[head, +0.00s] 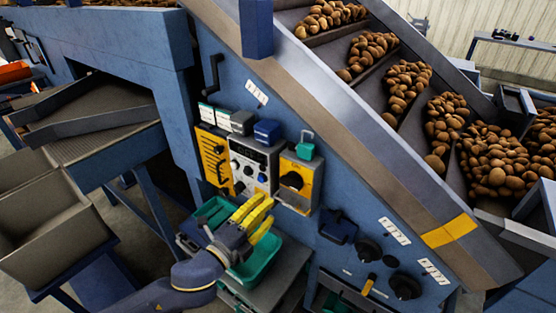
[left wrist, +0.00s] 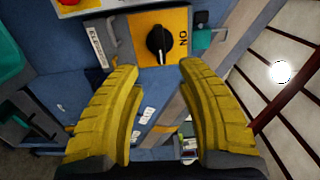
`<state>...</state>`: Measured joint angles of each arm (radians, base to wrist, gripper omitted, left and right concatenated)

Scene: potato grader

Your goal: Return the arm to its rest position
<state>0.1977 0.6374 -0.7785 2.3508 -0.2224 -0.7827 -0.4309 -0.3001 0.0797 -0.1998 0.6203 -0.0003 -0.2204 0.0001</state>
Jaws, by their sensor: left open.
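My left gripper (head: 260,212) has yellow fingers and reaches up from the lower left in the head view, in front of the blue machine's control panels. In the left wrist view its fingers (left wrist: 158,72) stand apart with nothing between them. Beyond the fingertips is a black rotary knob (left wrist: 159,45) on a yellow plate (left wrist: 178,20) marked "ON". The knob also shows in the head view (head: 292,180), above and right of the fingers, apart from them. My right gripper is not in view.
A green padlock-like piece (head: 305,147) is above the knob. A white control panel (head: 249,167) and yellow panel (head: 213,155) are to its left. A green tray (head: 258,262) is below and behind the gripper. A potato conveyor (head: 380,120) slopes along the right. A grey bin (head: 45,235) stands left.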

